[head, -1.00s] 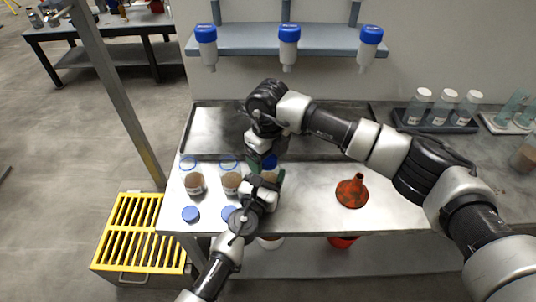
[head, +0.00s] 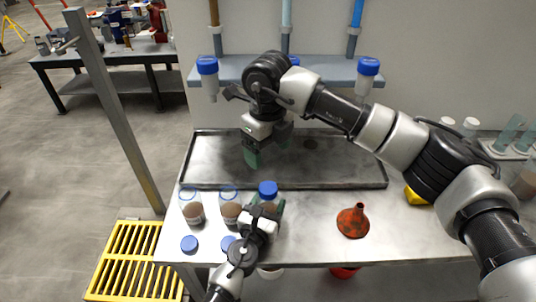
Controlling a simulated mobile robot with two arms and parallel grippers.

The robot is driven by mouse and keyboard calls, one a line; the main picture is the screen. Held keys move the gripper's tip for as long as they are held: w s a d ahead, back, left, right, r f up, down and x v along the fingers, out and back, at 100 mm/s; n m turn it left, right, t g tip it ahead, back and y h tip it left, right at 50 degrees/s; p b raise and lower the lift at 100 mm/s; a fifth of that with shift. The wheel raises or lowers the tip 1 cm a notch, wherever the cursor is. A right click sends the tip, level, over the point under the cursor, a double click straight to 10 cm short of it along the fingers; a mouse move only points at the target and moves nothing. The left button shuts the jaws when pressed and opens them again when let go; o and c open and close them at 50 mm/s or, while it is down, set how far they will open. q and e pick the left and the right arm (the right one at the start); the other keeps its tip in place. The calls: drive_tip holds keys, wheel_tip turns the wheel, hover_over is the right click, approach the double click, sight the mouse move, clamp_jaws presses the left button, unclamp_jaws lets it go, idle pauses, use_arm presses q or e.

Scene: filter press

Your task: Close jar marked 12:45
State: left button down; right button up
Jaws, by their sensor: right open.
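Three jars with brownish contents stand on the bench. The left jar (head: 191,210) and middle jar (head: 229,210) have open tops. The right jar has a blue lid (head: 268,188) on its top, and its body is mostly hidden by my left gripper (head: 264,214). That gripper is around this jar's body, with a green finger against its right side, and appears closed on it. My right gripper (head: 268,147) is open and empty, above and behind the lidded jar, apart from it. Loose blue lids lie in front: one at left (head: 189,243), another (head: 228,243) beside my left arm. Time markings are not readable.
A shallow metal tray (head: 340,184) lies behind the jars. A red funnel (head: 353,220) stands to the right. A shelf (head: 330,73) with blue-capped bottles hangs behind. A yellow grate (head: 130,262) is at lower left. Bench around the funnel is clear.

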use_arm(q)
drive_tip(key=shift+c, duration=1.1)
unclamp_jaws()
drive_tip(key=v, duration=0.9)
drive_tip(key=shift+s+a+f, duration=0.1)
drive_tip(key=shift+s, duration=0.3)
drive_tip(key=shift+s+a, duration=0.2)
drive_tip(key=shift+s, duration=0.25)
